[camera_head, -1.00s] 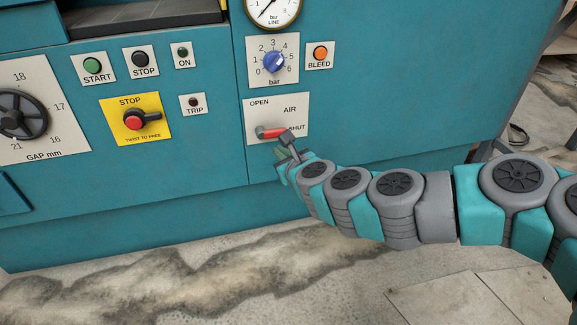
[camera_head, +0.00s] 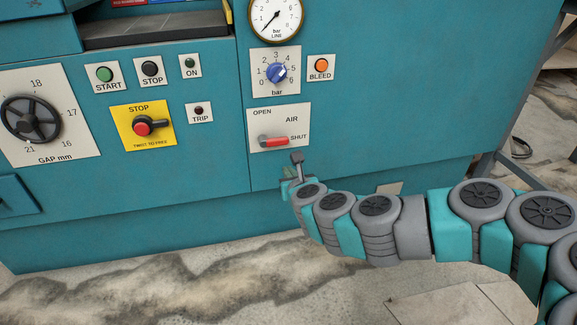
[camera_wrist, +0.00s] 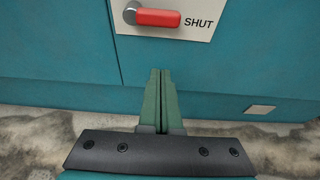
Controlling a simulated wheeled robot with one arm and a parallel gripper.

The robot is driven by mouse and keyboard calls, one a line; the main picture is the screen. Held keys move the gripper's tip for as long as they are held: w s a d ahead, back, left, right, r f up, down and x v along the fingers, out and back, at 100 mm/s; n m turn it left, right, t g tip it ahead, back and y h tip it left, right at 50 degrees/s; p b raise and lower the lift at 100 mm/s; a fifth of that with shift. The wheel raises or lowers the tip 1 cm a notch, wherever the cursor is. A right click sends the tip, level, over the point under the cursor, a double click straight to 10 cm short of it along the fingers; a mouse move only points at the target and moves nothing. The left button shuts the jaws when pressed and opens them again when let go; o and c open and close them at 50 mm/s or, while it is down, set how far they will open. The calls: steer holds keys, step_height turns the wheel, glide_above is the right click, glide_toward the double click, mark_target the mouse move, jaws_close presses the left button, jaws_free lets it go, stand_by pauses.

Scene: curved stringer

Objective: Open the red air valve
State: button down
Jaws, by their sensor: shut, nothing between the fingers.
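The red air valve lever (camera_head: 274,142) sits on a white plate (camera_head: 264,122) marked OPEN, AIR and SHUT. The lever lies level, its red handle pointing right toward the word SHUT. My gripper (camera_head: 287,175) is below the plate, apart from the lever. In the wrist view the red lever (camera_wrist: 157,18) is at the top, on its grey pivot at left, and my gripper (camera_wrist: 161,72) points up toward it with a gap between. The green fingers are together and hold nothing.
Above the plate are a blue bar knob (camera_head: 277,72) and an orange BLEED button (camera_head: 321,65). The teal panel below the plate is bare.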

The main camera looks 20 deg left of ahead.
mark_target(274, 140)
steer(key=x, duration=0.8)
steer(key=shift+f+b, duration=0.15)
steer(key=shift+b, duration=0.15)
steer(key=shift+w+a+r, duration=0.15)
steer(key=shift+r, duration=1.9)
